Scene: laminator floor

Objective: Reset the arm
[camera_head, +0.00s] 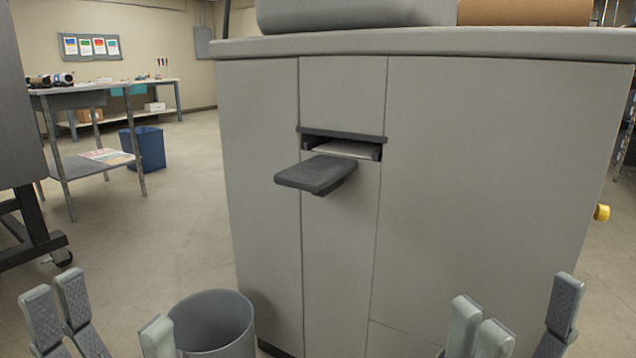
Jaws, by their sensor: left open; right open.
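My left gripper (107,318) shows at the bottom left with its fingers spread and nothing between them. My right gripper (522,318) shows at the bottom right, also spread and empty. Both point up in front of the large grey machine (480,190) and appear apart from it. The lower parts of both grippers are cut off by the frame edge.
A dark tray (315,174) juts from a slot in the machine's front. A grey bin (212,322) stands on the floor close to my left gripper. A workbench (85,90) and blue bin (146,150) stand at the left. Open floor lies between.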

